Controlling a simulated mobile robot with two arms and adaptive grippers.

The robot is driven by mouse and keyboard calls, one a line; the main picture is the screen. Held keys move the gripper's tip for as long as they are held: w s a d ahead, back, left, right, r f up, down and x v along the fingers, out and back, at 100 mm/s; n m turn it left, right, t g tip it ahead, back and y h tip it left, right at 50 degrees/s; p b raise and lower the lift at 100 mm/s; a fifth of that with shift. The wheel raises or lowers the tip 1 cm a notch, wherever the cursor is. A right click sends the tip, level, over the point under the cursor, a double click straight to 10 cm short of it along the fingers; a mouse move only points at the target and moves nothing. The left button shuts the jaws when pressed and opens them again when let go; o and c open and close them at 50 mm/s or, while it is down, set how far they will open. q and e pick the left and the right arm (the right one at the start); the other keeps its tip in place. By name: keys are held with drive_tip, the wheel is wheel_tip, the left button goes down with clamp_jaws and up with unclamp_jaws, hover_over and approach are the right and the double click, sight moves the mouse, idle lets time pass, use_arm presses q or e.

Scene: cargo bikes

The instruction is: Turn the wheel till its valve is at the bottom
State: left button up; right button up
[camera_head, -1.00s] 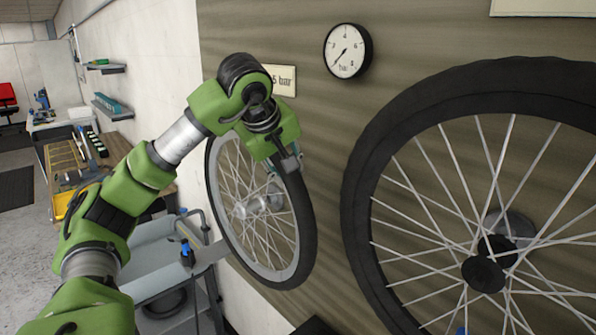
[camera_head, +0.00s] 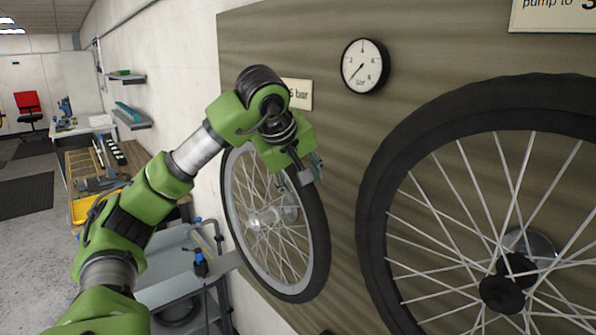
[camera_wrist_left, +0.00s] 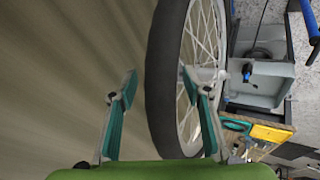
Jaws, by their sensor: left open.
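Two spoked wheels hang on the wall board. The left wheel (camera_head: 319,245) has a black tyre and pale rim; the right wheel (camera_head: 376,215) is nearer and partly cut off by the frame. My left gripper (camera_head: 307,174) is at the upper part of the left wheel in the head view. In the left wrist view my left gripper (camera_wrist_left: 160,85) is open, with one teal finger on each side of the left wheel's tyre (camera_wrist_left: 160,50). Whether a finger touches it I cannot tell. I cannot make out a valve on either wheel. My right gripper is out of view.
A round gauge (camera_head: 364,66) and a sign (camera_head: 298,94) are on the board (camera_head: 335,130) above the wheels. A grey cart (camera_head: 185,285) stands left of the left wheel. A workbench (camera_head: 95,165) and a red chair (camera_head: 29,108) are further back.

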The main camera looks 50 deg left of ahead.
use_arm(q)
drive_tip(key=v, duration=1.1)
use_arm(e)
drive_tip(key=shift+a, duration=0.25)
use_arm(q)
drive_tip(key=shift+s+r, duration=0.1)
idle(0.5)
